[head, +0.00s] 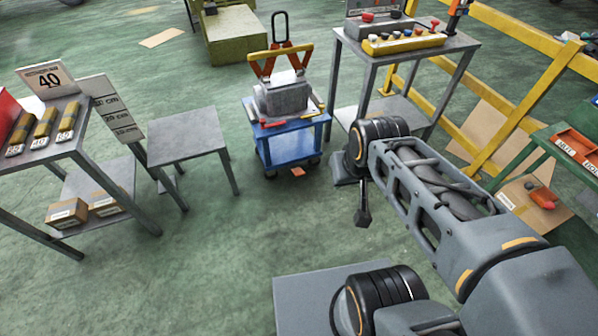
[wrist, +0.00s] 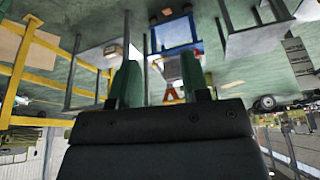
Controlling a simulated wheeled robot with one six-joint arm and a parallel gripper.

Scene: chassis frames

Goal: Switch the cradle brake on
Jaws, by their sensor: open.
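A blue wheeled cart (head: 291,147), which looks like the cradle, carries a grey cast block (head: 284,98) with an orange lifting clamp (head: 281,60) above it. Red-ended parts (head: 266,123) sit at the edges of its top. A small orange-red tab (head: 298,171) shows low at the cart's front, close to the floor; I cannot tell whether it is the brake or how it is set. The wrist view shows the cart upside down (wrist: 174,31). My gripper (wrist: 160,80) is open and empty, apart from the cart. In the head view its fingers are not clear.
A grey table (head: 185,143) stands left of the cart, beside a bench with yellow-black blocks (head: 43,121). A steel table (head: 405,60) with a yellow button box (head: 403,42) stands to the right, before a yellow railing (head: 530,100). Green floor in front of the cart is clear.

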